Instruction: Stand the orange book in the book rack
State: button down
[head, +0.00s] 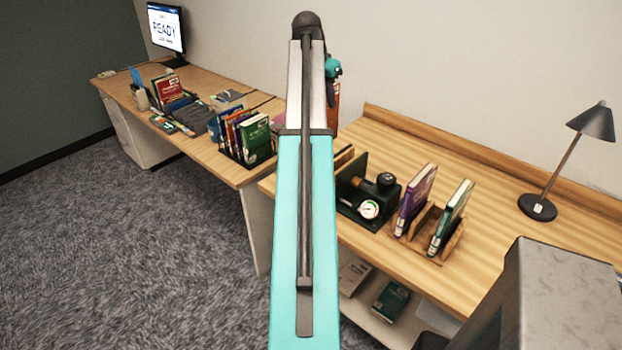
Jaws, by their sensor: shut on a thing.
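My arm stretches up the middle of the head view. A sliver of my gripper (333,68) shows beside its far end; the fingertips are mostly hidden. It is shut on the orange book (334,98), whose edge shows upright just right of my arm, above the desk's back area. The rest of the book is hidden behind the arm. The wooden book rack (437,248) stands on the right desk. It holds a purple book (416,200) on its left and a green-and-white book (451,217) on its right, with a gap between them.
A dark green device with a gauge (369,208) stands left of the rack. A desk lamp (538,205) stands at the right. The left desk (232,172) carries a dark rack of several books (245,148). A grey block (570,290) fills the lower right. Desk right of the rack is clear.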

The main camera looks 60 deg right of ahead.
aim_at(328, 109)
notch_tip(328, 109, down, 4)
jog(key=shift+r+b, duration=0.1)
jog(key=shift+b, duration=0.35)
jog(key=shift+f+p, duration=0.85)
jog(key=shift+f, duration=2.25)
jog(key=shift+s+f+p, duration=0.1)
jog(key=shift+f+p, duration=0.45)
jog(key=shift+f, duration=1.4)
